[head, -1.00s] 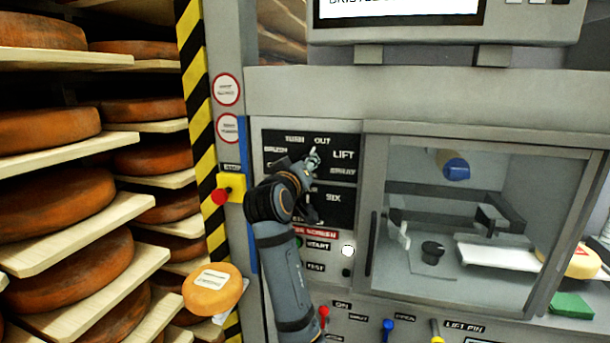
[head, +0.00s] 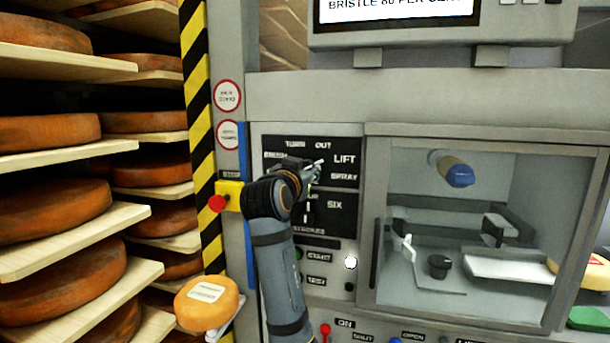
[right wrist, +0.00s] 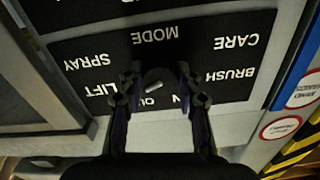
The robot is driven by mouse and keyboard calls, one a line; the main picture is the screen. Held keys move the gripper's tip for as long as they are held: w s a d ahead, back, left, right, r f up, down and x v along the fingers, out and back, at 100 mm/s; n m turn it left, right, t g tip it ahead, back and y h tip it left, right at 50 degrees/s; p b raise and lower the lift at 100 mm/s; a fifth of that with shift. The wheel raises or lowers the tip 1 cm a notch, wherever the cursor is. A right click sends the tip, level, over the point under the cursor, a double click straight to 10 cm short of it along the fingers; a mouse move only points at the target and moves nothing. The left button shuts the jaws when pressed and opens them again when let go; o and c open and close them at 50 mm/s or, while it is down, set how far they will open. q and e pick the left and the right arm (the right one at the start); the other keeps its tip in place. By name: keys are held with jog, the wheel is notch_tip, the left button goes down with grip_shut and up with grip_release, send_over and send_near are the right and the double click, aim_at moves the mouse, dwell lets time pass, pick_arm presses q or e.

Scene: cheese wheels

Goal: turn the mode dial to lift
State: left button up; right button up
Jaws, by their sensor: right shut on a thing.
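The mode dial (right wrist: 153,87) shows in the right wrist view as a small knob with a light mark, between my fingers. Around it the black mode panel (right wrist: 240,92) reads CARE, BRUSH, TURN OUT, LIFT and SPRAY. My right gripper (right wrist: 155,92) is shut on the dial, a finger on each side. In the head view my right gripper (head: 313,172) covers most of the dial. A pale tip there points up and right, roughly toward the LIFT label (head: 344,159); its exact setting is hard to tell. My left gripper is not in view.
Below the mode panel sits a second black panel (head: 343,215) reading SIX and STROKES. A glass-fronted chamber (head: 372,150) stands to the right. A red button (head: 217,203) on a yellow plate and cheese shelves (head: 75,232) lie left. A yellow cheese (head: 207,303) is low left.

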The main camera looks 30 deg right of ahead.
aim_at(309, 126)
jog(key=shift+f, duration=0.1)
dwell(0.4)
jog(key=o, duration=1.1)
jog(key=shift+o, duration=0.2)
notch_tip(309, 126, up, 10)
jog(key=shift+r, duration=0.1)
